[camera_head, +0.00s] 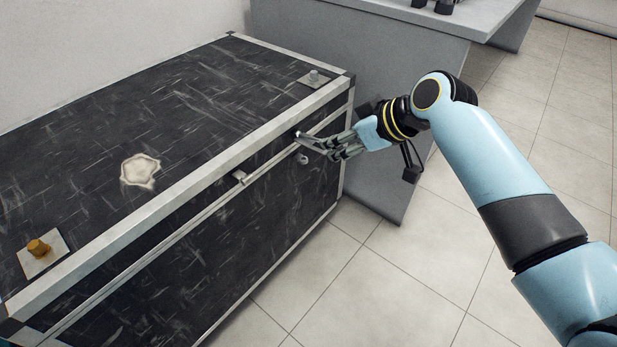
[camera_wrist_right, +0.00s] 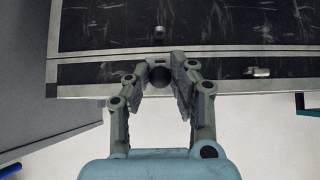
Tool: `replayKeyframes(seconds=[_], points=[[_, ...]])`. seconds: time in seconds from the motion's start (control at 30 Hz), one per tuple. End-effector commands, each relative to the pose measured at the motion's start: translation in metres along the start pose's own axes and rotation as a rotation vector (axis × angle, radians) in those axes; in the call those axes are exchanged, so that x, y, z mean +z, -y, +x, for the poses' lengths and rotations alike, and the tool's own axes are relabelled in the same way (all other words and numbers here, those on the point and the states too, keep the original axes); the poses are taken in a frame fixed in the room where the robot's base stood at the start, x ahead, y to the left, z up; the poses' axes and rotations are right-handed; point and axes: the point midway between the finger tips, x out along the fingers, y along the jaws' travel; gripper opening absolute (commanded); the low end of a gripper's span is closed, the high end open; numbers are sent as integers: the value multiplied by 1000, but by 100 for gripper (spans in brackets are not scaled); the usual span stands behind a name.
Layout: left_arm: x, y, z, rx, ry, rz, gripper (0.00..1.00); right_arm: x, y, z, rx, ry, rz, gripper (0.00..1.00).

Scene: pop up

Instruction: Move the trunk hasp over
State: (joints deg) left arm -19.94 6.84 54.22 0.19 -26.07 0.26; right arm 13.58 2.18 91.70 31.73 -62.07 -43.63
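The black trunk (camera_head: 110,110) with silver edging stands at the left of the head view. A small metal hasp piece (camera_head: 299,136) sits on its upper front edge near the right end, at my right fingertips. A small round knob (camera_head: 303,158) is just below it. My right gripper (camera_head: 314,144) reaches in from the right at the trunk front. In the right wrist view its fingers (camera_wrist_right: 159,62) stand apart, with a dark round piece (camera_wrist_right: 159,78) showing between them. I cannot tell whether a finger touches the hasp. My left gripper is out of view.
A second small metal catch (camera_head: 240,177) sits farther left on the front rail. The lid carries a brass knob (camera_head: 38,247), a grey knob (camera_head: 314,74) and a pale patch (camera_head: 140,170). A grey table (camera_head: 400,40) stands beyond the trunk. Tiled floor (camera_head: 390,270) is clear in front.

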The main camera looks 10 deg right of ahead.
Motion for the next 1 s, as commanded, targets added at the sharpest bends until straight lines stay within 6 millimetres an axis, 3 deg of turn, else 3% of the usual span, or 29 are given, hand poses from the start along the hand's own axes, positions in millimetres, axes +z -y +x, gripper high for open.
replayKeyframes(seconds=[0.03, 0.13, 0.37, 0.73, 1.0], points=[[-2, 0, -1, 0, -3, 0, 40, -2, 0, -2, 1, -2, -1, 14], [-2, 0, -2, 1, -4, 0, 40, -2, 0, -2, 1, -2, -1, 2], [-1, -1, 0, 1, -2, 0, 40, 2, 0, 1, 0, -1, 0, 1], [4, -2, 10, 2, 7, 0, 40, 24, 0, 16, -1, 4, 1, 1], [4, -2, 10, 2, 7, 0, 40, 26, 0, 17, -1, 4, 0, 0]])
